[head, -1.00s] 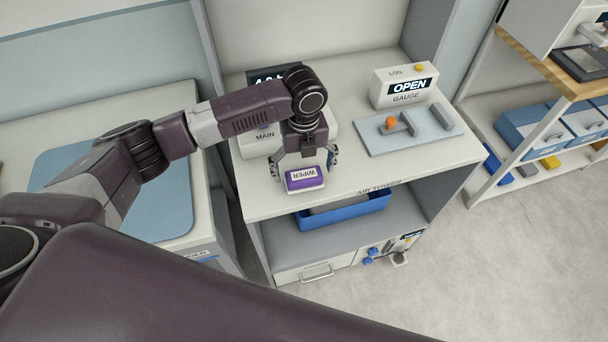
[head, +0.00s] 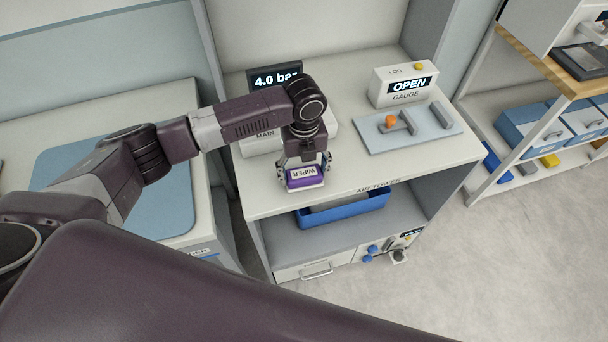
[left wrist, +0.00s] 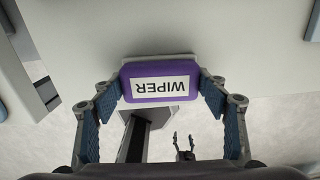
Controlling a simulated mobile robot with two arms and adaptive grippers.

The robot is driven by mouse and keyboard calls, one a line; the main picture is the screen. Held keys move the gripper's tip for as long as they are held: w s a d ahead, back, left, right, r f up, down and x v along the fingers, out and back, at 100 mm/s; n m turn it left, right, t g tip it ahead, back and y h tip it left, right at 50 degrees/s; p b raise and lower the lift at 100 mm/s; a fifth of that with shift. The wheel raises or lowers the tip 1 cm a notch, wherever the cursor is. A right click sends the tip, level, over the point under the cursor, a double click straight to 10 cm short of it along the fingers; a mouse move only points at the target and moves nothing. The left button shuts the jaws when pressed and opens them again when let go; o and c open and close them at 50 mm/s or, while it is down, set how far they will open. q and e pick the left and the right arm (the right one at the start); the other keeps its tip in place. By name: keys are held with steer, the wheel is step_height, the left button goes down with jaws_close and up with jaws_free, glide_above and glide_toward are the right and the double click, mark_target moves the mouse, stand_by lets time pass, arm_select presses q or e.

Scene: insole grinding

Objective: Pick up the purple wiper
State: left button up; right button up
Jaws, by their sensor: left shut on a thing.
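The purple wiper (head: 305,182), with a white WIPER label, is at the front edge of the white air tower top in the head view. My left gripper (head: 303,168) comes down over it and is shut on it, one finger on each side. In the left wrist view the wiper (left wrist: 160,98) sits between the two fingertips. I cannot tell whether it still touches the top. My right gripper (left wrist: 183,146) shows small and far below in the left wrist view, its fingers apart and empty; it does not show in the head view.
Behind my left gripper stand the MAIN box (head: 262,142) and a 4.0 bar display (head: 275,80). To the right are the OPEN gauge (head: 405,86) and a blue-grey plate (head: 440,136) with a fixture. A blue bin (head: 345,209) is on the shelf below.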

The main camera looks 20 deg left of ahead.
mark_target(304, 173)
arm_select(q)
step_height(304, 173, up, 20)
steer(key=b, duration=0.3)
steer(key=o, duration=0.6)
steer(key=c, duration=0.5)
